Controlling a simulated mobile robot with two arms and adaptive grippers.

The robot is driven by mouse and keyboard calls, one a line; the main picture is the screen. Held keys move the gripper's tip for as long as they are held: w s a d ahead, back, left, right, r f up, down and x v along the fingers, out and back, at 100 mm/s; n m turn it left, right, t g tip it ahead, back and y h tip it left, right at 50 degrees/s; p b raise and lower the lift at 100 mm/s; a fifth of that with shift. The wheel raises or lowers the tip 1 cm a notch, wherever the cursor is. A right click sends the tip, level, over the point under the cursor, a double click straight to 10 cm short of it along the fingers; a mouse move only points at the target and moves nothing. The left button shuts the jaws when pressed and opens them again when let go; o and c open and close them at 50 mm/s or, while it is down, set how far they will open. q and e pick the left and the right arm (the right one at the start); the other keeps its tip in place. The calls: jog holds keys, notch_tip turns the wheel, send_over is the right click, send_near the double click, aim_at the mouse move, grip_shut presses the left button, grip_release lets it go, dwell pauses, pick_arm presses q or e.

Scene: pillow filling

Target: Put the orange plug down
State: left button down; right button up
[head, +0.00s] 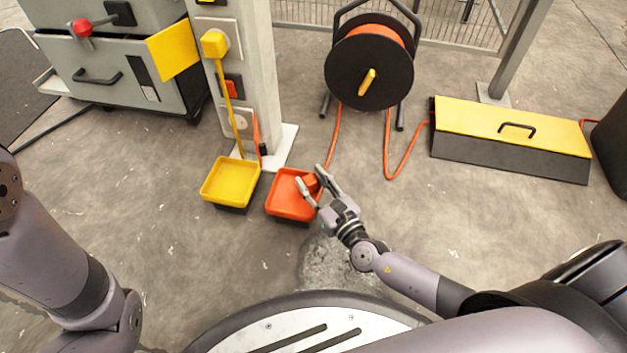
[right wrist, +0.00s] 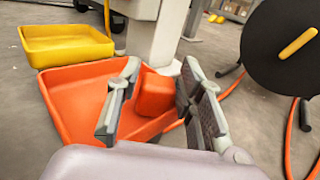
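The orange plug (head: 311,182) is at the right side of the orange tray (head: 287,214), with an orange cable running up from there to the reel. My right gripper (head: 318,184) is over the tray's right edge with its fingers spread on either side of the plug. In the right wrist view the plug (right wrist: 155,93) shows between the two open fingers (right wrist: 160,100), over the orange tray (right wrist: 72,112). A gap shows by the left finger; the right finger is close to the plug, and contact is unclear. My left gripper is out of view.
A yellow tray (head: 231,183) stands left of the orange one. Behind them is a grey post (head: 254,70) with sockets and a yellow plug (head: 214,43). A cable reel (head: 369,62) and a yellow-lidded box (head: 510,127) stand behind right.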

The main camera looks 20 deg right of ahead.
jog(key=shift+o, duration=1.2)
jog(key=shift+d+f, duration=0.15)
jog(key=shift+f, duration=0.1)
jog(key=shift+r, duration=0.1)
jog(key=shift+r+p, duration=0.35)
jog(key=shift+s+d+r, duration=0.1)
jog(key=shift+s+r, duration=0.1)
jog(key=shift+s, duration=0.1)
jog(key=s+d+p, duration=0.2)
jog(key=s+p, duration=0.2)
jog(key=s, duration=0.7)
jog(key=shift+r, duration=0.1)
